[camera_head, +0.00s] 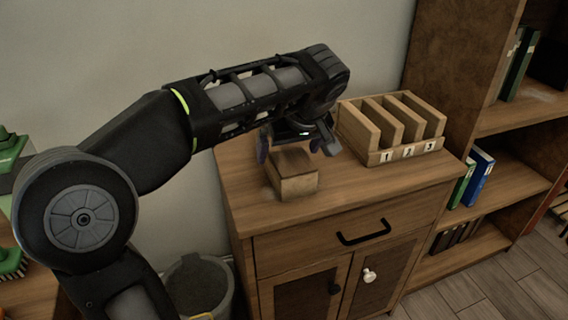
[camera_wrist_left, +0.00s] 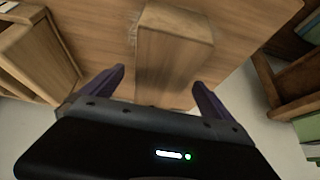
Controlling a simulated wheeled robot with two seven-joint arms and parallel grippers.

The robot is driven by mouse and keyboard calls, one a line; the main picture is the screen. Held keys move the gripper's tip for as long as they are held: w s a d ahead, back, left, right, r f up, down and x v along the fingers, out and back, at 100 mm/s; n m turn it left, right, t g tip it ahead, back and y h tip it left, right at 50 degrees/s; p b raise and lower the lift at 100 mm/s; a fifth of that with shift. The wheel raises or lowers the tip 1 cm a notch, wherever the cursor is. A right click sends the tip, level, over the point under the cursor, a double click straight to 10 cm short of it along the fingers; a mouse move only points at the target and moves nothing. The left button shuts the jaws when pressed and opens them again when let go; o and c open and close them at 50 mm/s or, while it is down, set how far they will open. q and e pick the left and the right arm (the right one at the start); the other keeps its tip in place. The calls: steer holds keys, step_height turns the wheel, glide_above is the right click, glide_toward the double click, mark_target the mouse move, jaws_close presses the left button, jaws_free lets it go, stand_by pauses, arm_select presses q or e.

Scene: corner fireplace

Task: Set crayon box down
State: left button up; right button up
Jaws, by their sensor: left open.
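A small brown wooden box (camera_head: 292,180), which I take to be the crayon box, sits on the cabinet top (camera_head: 350,188) near its left side. In the left wrist view the box (camera_wrist_left: 175,45) lies ahead of and between the open fingers. My left gripper (camera_head: 296,146) is just above and behind the box in the head view. Its purple fingers also show in the left wrist view (camera_wrist_left: 158,85), spread apart, with no contact visible. The underside of the box is hidden. My right gripper is not in view.
A wooden rack (camera_head: 381,157) with slots labelled 1, 2 and 3 stands right of the box on the cabinet. A bookshelf (camera_head: 455,100) with binders is farther right. A grey bin (camera_head: 198,285) stands left of the cabinet. The cabinet top's front right is clear.

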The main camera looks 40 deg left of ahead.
mark_target(284, 147)
arm_select(q)
steer(key=b+x, duration=0.1)
steer(key=x, duration=0.4)
steer(key=shift+a, duration=0.15)
stand_by(0.7)
steer(key=c, duration=1.7)
step_height(284, 147, up, 10)
steer(key=p, duration=0.2)
steer(key=shift+p, duration=0.35)
steer(key=shift+c, duration=0.2)
